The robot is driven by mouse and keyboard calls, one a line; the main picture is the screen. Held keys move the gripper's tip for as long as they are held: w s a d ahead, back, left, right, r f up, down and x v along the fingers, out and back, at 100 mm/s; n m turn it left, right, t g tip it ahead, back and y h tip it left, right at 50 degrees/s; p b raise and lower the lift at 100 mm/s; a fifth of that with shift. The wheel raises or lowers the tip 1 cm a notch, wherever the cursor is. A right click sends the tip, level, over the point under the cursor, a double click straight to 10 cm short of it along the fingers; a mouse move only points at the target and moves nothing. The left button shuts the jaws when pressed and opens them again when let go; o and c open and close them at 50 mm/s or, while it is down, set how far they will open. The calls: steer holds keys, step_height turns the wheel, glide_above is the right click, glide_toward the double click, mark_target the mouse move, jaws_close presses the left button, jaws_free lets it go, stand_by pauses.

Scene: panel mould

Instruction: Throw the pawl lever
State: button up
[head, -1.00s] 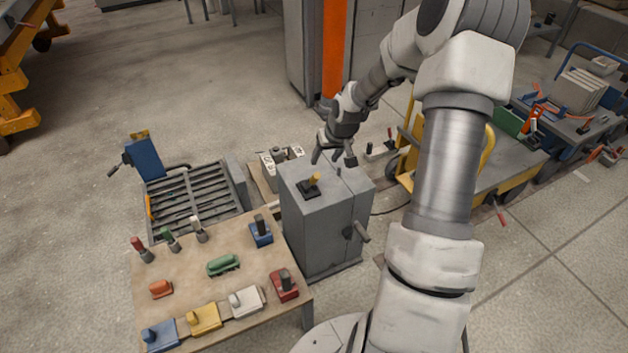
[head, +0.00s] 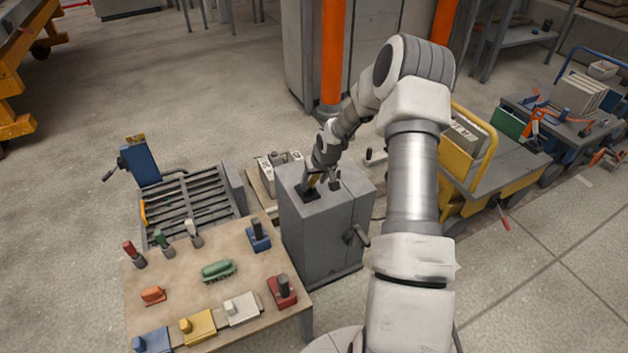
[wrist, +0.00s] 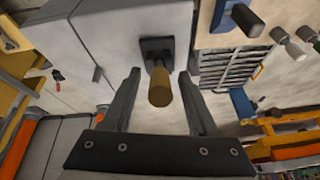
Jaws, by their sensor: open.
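The pawl lever appears to be the short lever with a yellow grip (head: 311,182) on a dark base plate, on top of the grey cabinet (head: 318,232). In the wrist view its yellow-brown grip (wrist: 160,88) points toward the camera from the dark plate (wrist: 157,50). My gripper (head: 322,184) is over the cabinet top at the lever and partly hides it. In the wrist view my gripper (wrist: 160,76) is open, with one finger on each side of the grip. Gaps show on both sides, so the fingers look clear of it.
A dark crank handle (head: 355,235) sticks out of the cabinet's right side. A workbench (head: 185,275) with several coloured blocks and levers is at the front left. A yellow cart (head: 500,178) stands to the right.

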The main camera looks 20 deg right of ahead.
jaws_close()
stand_by(1.4)
